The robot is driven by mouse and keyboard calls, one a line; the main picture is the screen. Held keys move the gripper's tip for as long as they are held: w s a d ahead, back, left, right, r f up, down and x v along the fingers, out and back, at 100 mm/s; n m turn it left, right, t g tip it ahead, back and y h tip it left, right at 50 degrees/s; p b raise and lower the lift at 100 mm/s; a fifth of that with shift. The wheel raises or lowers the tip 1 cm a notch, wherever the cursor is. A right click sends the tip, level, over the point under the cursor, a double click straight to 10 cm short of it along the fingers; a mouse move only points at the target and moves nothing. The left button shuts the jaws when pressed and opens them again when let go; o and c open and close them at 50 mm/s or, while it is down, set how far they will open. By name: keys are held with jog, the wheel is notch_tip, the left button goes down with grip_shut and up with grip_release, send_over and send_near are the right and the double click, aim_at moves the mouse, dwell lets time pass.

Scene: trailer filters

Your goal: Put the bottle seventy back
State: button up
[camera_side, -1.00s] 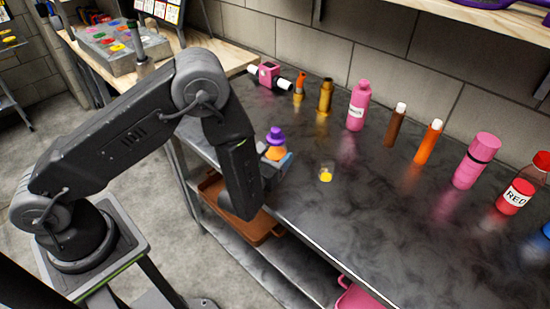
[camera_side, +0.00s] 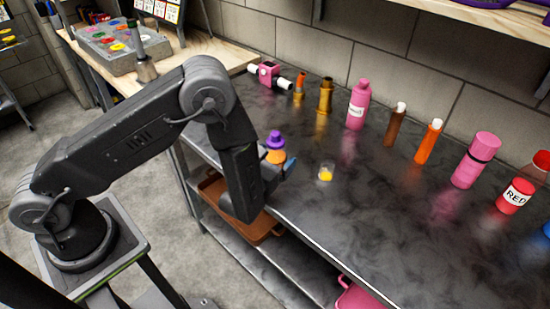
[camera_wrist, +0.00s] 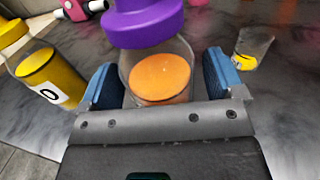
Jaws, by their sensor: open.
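A clear bottle (camera_wrist: 160,80) with orange contents and a purple cap stands upright near the table's front edge. It also shows in the side view (camera_side: 276,142), partly behind my gripper. My gripper (camera_side: 272,174) is open at the bottle's near side. In the wrist view, the blue-padded fingers of my gripper (camera_wrist: 165,82) stand on either side of it. I see no label reading seventy; the orange bottle's number is not visible.
A small clear glass with yellow contents (camera_side: 326,174) stands right of my gripper. The middle of the dark table (camera_side: 380,225) is clear.

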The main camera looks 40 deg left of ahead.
jog(key=shift+r, duration=0.15)
jog(key=s+d, duration=0.2)
jog(key=s, duration=1)
jog(key=s+a+r+n+g+y, duration=0.45)
jog(key=a+r+n+g, duration=0.25)
jog(key=n, duration=0.3)
jog(key=s+a+r+n+g+y, duration=0.4)
jog(key=a+r+n+g+y, duration=0.25)
jog(key=n, duration=0.35)
jog(key=s+d+r+n+t+h, duration=0.1)
jog(key=s+d+r+n+h, duration=0.3)
jog(key=d+r+n+h, duration=0.5)
notch_tip(320, 180, up, 3)
jog(key=n+h, duration=0.4)
jog(key=h, duration=0.1)
jog(key=shift+s+f+n, duration=0.2)
jog(key=shift+s+n, duration=0.2)
jog(key=shift+t, duration=0.25)
